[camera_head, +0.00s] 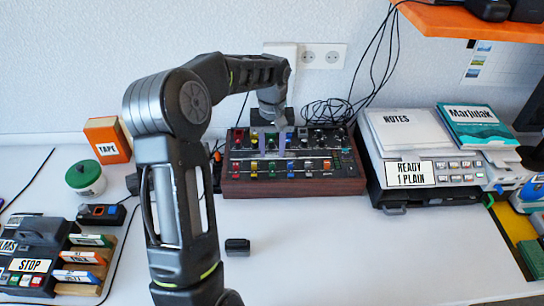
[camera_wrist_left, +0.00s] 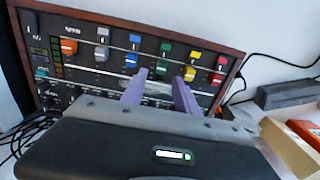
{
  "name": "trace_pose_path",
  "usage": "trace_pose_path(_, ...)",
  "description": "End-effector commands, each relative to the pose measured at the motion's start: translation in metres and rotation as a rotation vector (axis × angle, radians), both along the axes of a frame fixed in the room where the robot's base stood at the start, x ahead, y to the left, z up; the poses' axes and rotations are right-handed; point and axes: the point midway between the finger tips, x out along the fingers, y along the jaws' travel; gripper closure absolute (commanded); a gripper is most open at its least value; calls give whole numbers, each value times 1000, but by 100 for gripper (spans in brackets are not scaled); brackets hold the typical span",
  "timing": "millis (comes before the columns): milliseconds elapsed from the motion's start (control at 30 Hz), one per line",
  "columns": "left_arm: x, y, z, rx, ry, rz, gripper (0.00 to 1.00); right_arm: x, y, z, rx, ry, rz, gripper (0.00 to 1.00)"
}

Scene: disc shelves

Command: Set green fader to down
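The mixing console (camera_head: 345,186) is a dark panel in a wooden frame against the back wall. Its green fader (camera_head: 271,167) is in the lower coloured row, between the yellow and blue ones. In the left wrist view, the panel appears turned round and the green fader cap (camera_wrist_left: 160,68) lies just past the fingertips. My left gripper (camera_head: 272,150) reaches down over the console. In the left wrist view, its two purple fingers (camera_wrist_left: 160,75) are apart, with nothing visible held between them. Contact with the cap cannot be told. My right gripper is not in view.
Yellow (camera_wrist_left: 190,73) and blue (camera_wrist_left: 131,60) faders sit close on either side. A notes-topped machine (camera_head: 400,150) stands right of the console. A tape box (camera_head: 107,140) and green jar (camera_head: 85,178) are left. The front middle table is mostly clear.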

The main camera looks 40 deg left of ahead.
Motion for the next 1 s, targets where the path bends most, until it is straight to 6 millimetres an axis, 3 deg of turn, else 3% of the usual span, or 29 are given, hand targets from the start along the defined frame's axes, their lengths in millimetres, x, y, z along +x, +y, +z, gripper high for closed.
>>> trace_pose_path(100,0,0,20,1,-3,0,64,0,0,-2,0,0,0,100)
trace_pose_path(300,-1,0,38,0,1,-1,64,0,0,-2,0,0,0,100)
trace_pose_path(867,-1,0,40,-1,2,0,64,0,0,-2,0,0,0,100)
trace_pose_path(1000,0,0,50,-1,1,0,64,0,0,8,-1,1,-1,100)
